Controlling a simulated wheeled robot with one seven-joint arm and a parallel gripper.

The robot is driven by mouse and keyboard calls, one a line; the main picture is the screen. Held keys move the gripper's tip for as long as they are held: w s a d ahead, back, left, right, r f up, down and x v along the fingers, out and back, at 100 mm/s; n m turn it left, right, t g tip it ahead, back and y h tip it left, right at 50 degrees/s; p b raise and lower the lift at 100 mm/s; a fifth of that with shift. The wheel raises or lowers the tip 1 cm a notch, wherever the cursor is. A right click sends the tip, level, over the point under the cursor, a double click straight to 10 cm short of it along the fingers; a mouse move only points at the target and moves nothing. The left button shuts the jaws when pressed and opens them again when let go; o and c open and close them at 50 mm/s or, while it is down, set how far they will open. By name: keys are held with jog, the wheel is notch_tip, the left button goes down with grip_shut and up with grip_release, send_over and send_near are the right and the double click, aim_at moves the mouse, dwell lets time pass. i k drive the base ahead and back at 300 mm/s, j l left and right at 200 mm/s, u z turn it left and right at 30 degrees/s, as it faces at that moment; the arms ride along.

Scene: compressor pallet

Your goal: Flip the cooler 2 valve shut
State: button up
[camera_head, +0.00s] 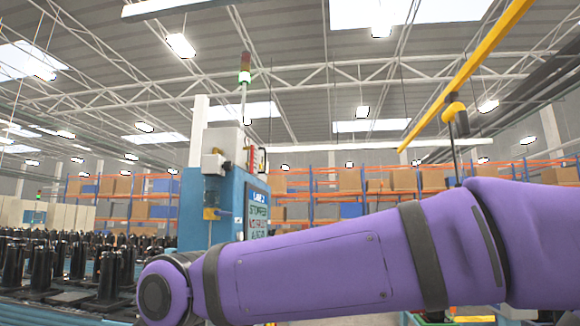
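No valve that I can identify as the cooler 2 valve shows in the head view. My purple arm crosses the lower right and hides much of what lies behind it. My gripper is not in view, so its state and what it may be near cannot be seen.
Black parts (80,262) stand in rows at left. A yellow hoist (452,110) hangs from a yellow beam at right. Orange racks (310,187) with boxes stand far back.

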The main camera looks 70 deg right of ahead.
aim_at(252, 159)
jog(key=l+z, duration=0.15)
jog(key=z, duration=0.25)
jog(key=i+z, duration=0.15)
jog(key=z, duration=0.2)
jog(key=i+l+z, duration=0.1)
jog(key=z, duration=0.3)
jog(key=i+l+z, duration=0.1)
jog(key=z, duration=0.25)
